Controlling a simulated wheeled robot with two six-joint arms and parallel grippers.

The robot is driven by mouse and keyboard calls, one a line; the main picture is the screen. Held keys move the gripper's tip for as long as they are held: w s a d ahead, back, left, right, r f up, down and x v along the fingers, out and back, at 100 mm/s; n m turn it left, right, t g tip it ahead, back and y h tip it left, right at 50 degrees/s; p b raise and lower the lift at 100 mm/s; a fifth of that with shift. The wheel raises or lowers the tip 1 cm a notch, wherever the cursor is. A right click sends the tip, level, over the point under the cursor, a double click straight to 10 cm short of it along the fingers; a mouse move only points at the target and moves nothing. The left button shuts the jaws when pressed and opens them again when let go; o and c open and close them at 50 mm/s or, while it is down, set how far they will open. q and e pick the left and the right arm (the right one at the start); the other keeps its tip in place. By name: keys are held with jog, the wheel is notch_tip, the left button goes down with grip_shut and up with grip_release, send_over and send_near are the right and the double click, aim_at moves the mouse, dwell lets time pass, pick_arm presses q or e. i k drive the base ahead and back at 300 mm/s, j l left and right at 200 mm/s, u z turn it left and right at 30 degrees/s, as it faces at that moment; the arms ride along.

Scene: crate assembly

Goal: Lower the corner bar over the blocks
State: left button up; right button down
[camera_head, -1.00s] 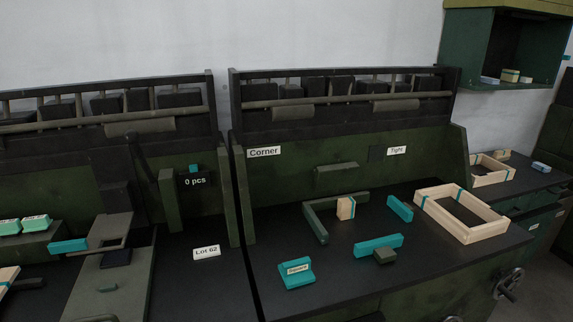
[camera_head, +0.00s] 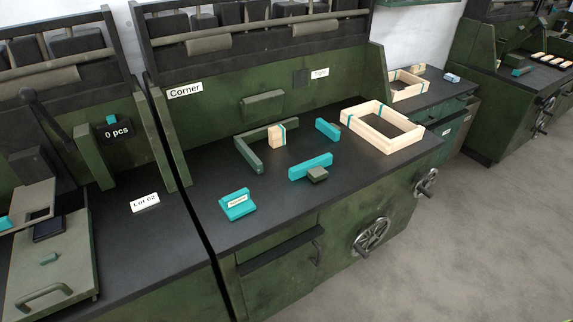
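A dark green L-shaped corner piece (camera_head: 250,155) lies on the black bench top below the "Corner" label (camera_head: 184,90). A pale wooden block (camera_head: 276,138) with a teal stripe stands inside its angle. A teal block (camera_head: 327,129) lies to the right, and a longer teal bar (camera_head: 309,167) lies in front, beside a small dark green block (camera_head: 317,175). I cannot tell which piece is the corner bar; a green handle-like bar (camera_head: 262,105) is on the back panel. Neither gripper is in view.
A wooden frame (camera_head: 382,137) lies at the bench's right end. A labelled teal piece (camera_head: 237,205) sits near the front edge. Handwheels (camera_head: 371,235) stick out from the bench front. Another wooden frame (camera_head: 408,92) is farther back. Open grey floor (camera_head: 480,240) lies at right.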

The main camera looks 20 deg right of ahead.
aim_at(256, 109)
jog(key=i+l, duration=0.2)
jog(key=l, duration=0.15)
jog(key=i+l, duration=0.15)
jog(key=l, duration=0.25)
jog(key=i+l+u, duration=0.1)
jog(key=l, duration=0.25)
jog(key=i+l, duration=0.25)
jog(key=l, duration=0.15)
